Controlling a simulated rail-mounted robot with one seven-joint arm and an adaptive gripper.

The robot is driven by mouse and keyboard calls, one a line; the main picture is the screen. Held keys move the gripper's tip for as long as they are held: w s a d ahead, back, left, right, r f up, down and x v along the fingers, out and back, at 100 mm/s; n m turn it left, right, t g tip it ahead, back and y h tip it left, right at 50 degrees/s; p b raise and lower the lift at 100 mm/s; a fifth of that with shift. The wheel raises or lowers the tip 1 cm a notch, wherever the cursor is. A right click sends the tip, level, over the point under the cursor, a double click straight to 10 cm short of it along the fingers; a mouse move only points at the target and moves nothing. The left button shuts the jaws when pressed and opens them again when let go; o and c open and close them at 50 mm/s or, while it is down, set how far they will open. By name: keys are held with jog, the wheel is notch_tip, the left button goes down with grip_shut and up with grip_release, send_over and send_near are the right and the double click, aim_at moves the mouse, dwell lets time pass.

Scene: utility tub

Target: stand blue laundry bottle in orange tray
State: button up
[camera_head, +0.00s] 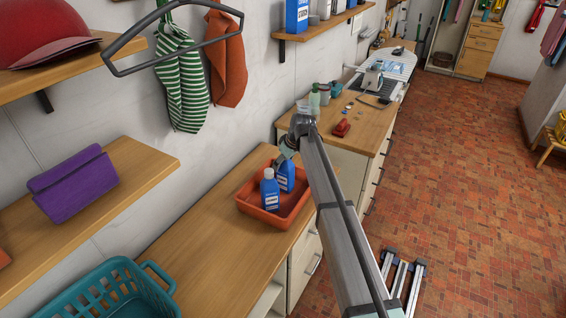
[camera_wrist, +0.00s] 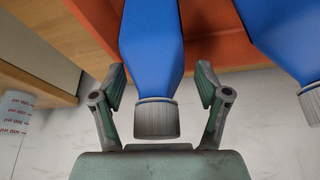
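The orange tray (camera_head: 248,208) sits on the wooden counter with two blue bottles in it. The front bottle (camera_head: 270,192), with a pale cap, stands upright. The other blue bottle (camera_head: 287,177) stands behind it to the right, its top hidden by my gripper (camera_head: 287,152). In the wrist view, one blue bottle (camera_wrist: 152,45) with a grey cap lies between the fingers of my gripper (camera_wrist: 160,82). The fingers are spread, with a clear gap at the bottle's right side. The second blue bottle (camera_wrist: 285,35) is close on the right. The tray's orange wall (camera_wrist: 40,40) is behind them.
A teal basket (camera_head: 110,292) stands at the counter's near end. A red object (camera_head: 341,128) and several bottles stand on the farther counter. A purple folded cloth (camera_head: 75,184) lies on the left shelf. A container with printed markings (camera_wrist: 15,112) shows at the wrist view's left edge.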

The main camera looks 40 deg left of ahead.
jog(key=shift+r, duration=0.1)
